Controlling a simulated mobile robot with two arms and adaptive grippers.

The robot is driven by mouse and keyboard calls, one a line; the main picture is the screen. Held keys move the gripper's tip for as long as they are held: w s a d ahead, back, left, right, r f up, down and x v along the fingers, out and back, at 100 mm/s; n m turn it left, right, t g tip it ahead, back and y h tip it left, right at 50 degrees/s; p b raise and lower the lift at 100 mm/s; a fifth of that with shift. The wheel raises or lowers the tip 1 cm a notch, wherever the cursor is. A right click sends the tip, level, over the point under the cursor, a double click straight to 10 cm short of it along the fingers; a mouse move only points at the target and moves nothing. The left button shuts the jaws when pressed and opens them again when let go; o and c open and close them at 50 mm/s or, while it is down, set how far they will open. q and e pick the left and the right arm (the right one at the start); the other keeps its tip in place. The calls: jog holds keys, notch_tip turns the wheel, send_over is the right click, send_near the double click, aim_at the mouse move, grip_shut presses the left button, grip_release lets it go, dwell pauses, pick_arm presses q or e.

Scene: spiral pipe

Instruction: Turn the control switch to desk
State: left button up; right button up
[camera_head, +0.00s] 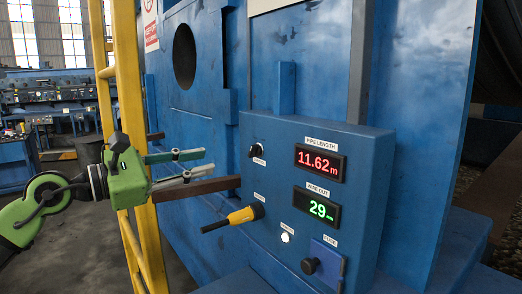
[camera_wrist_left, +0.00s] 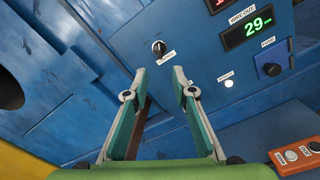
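The blue control panel (camera_head: 280,185) fills the middle of the head view. A small black rotary switch (camera_head: 257,150) sits at its upper left, above a white label too small to read. The switch also shows in the left wrist view (camera_wrist_left: 158,47), beyond the fingertips and roughly between them in the picture. My left gripper (camera_head: 208,161) is open and empty, left of the panel and pointing toward it, apart from the switch. Its two spread fingers also show in the left wrist view (camera_wrist_left: 160,76). My right gripper is in neither view.
A yellow-black lever (camera_head: 235,218) sticks out below the switch. Red (camera_head: 319,163) and green (camera_head: 317,208) displays read 11.62 and 29. A black knob (camera_head: 310,265) sits lower right. A yellow post (camera_head: 130,110) stands near my left arm. An orange button box (camera_wrist_left: 298,152) shows at the wrist view's right.

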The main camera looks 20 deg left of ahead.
aim_at(250, 151)
pick_arm(q)
jog(key=p+x, duration=0.2)
jog(key=x, duration=0.1)
jog(key=p+x, duration=0.2)
jog(key=x, duration=0.2)
jog(key=p+x, duration=0.3)
jog(key=x, duration=0.1)
jog(key=shift+w+d+r, duration=0.1)
jog(key=shift+r, duration=0.15)
jog(key=shift+w+d, duration=0.25)
jog(key=shift+w, duration=0.05)
jog(key=shift+w+d+f, duration=0.2)
jog(key=shift+w, duration=0.1)
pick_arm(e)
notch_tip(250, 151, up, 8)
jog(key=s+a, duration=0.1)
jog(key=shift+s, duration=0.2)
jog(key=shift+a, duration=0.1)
pick_arm(q)
jog(key=shift+p, duration=0.3)
grip_shut()
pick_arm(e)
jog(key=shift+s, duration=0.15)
